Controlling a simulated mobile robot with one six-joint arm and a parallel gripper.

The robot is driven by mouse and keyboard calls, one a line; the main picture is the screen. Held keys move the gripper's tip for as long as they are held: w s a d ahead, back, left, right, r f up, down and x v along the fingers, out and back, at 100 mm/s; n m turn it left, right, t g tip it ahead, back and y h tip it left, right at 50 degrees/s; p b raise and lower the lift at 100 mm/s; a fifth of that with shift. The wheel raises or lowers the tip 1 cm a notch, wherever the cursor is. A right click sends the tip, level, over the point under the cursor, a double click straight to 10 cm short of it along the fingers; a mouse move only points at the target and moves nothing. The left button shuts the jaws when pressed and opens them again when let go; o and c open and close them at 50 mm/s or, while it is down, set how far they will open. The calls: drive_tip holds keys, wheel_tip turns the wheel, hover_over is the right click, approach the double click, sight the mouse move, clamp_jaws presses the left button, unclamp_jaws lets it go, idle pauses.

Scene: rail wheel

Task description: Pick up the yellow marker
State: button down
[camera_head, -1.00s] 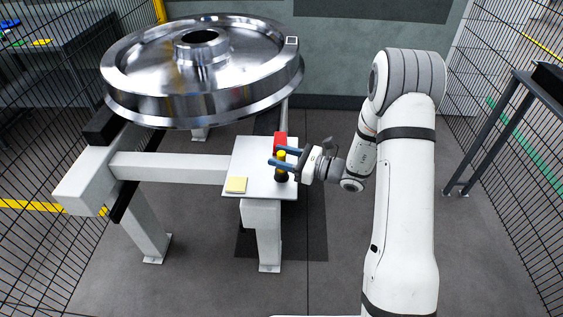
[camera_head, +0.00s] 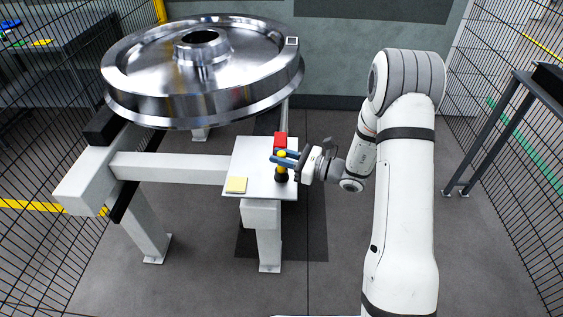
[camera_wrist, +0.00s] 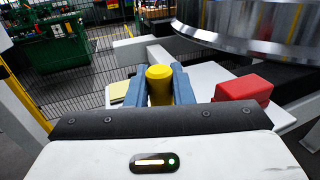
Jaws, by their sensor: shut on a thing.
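The yellow marker (camera_head: 282,156) stands upright on the small white table (camera_head: 260,186), with a dark lower part beneath its yellow top. My gripper (camera_head: 279,157) reaches in from the right with its blue fingers closed around the marker. In the wrist view, the marker's yellow cap (camera_wrist: 159,83) sits between the two blue fingers (camera_wrist: 159,92), one touching each side. The marker's lower part is hidden in the wrist view. I cannot tell whether its base is lifted off the table.
A red box (camera_head: 280,140) stands just behind the marker. A yellow note pad (camera_head: 236,185) lies at the table's front left. A large steel rail wheel (camera_head: 203,75) rests on the stand behind left. Mesh fences (camera_head: 520,150) flank the area.

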drive_tip(key=shift+r, duration=0.1)
drive_tip(key=shift+r+b, duration=0.5)
drive_tip(key=shift+r, duration=4.4)
drive_tip(key=s+a+f+b, duration=0.1)
drive_tip(key=s+a+b, duration=0.1)
drive_tip(key=a+b, duration=0.35)
drive_tip(key=s+a+f+b, duration=0.2)
drive_tip(key=a+b, duration=0.1)
drive_tip(key=a, duration=0.5)
drive_tip(key=shift+w+d+f+b, duration=0.15)
drive_tip(key=shift+f+b, duration=0.65)
drive_tip(key=shift+f, duration=0.6)
drive_tip(key=shift+w+d+f+b, duration=0.1)
drive_tip(key=shift+f+b, duration=0.7)
drive_tip(key=shift+f, duration=0.55)
drive_tip(key=shift+f+b, duration=0.55)
drive_tip(key=shift+b, duration=0.1)
wheel_tip(320, 180, up, 7)
drive_tip(key=p, duration=0.4)
